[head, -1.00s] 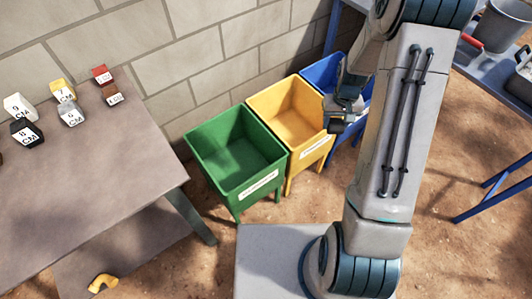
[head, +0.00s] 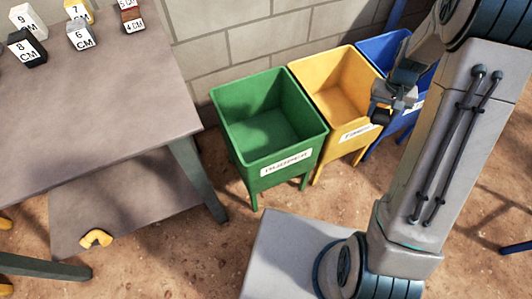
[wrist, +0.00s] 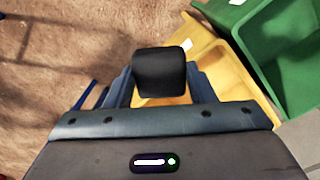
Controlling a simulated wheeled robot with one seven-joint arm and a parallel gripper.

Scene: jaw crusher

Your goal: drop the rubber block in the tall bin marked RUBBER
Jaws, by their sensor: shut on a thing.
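The black rubber block (wrist: 160,72) is between the fingers of my gripper (wrist: 160,84) in the wrist view. My gripper is shut on it. In the head view my gripper (head: 388,103) hangs near the front right of the yellow bin, and the block (head: 380,115) is small and dark there.
The yellow bin (head: 345,95) stands right of the green one; its label is partly hidden by my gripper. A blue bin (head: 385,48) is beyond it. A table (head: 110,105) with marked cubes is at left. A yellow piece (head: 96,238) lies below it.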

